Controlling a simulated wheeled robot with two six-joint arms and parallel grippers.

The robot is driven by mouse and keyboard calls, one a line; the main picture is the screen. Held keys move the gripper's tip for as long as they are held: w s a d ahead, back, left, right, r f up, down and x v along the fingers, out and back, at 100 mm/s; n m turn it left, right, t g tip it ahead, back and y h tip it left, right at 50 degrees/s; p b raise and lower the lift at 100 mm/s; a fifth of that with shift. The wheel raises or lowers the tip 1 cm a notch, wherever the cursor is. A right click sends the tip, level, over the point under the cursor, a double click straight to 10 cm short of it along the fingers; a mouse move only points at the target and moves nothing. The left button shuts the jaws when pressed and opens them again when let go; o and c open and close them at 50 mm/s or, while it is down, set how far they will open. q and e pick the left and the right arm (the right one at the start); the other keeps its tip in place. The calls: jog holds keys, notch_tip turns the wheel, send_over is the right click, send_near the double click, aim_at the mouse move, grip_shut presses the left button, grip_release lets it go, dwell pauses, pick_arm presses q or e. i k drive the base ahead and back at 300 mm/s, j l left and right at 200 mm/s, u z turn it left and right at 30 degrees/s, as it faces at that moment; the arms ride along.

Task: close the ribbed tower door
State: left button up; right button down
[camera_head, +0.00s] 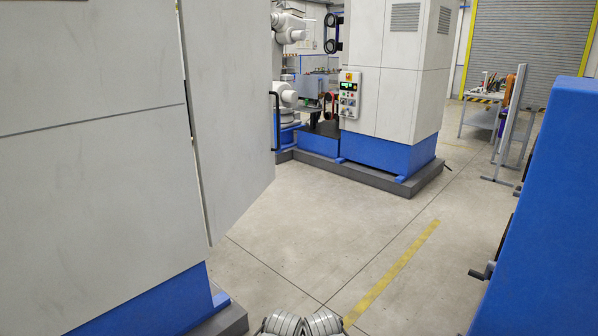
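A tall white cabinet (90,190) with a blue base fills the left side. A pale grey door-like panel (228,130) stands out past its right edge, angled away from the cabinet front and overhanging the floor, so it looks open. A dark upright bar (277,120) shows at the panel's far edge; I cannot tell whether it is a handle. I see no clear ribbing on the panel, so I cannot confirm that it is the ribbed tower door. Neither of my grippers is in view; only ribbed grey parts, apparently mine, show at the bottom edge.
A second white tower (397,75) with vents, a blue base and a control panel (349,95) stands behind. A blue block (550,210) lines the right edge. A worktable (482,102) and a shutter door (530,45) are at the back. The concrete floor between is clear.

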aim_at(226, 46)
jog(key=i, duration=4.2)
jog(key=u, duration=0.4)
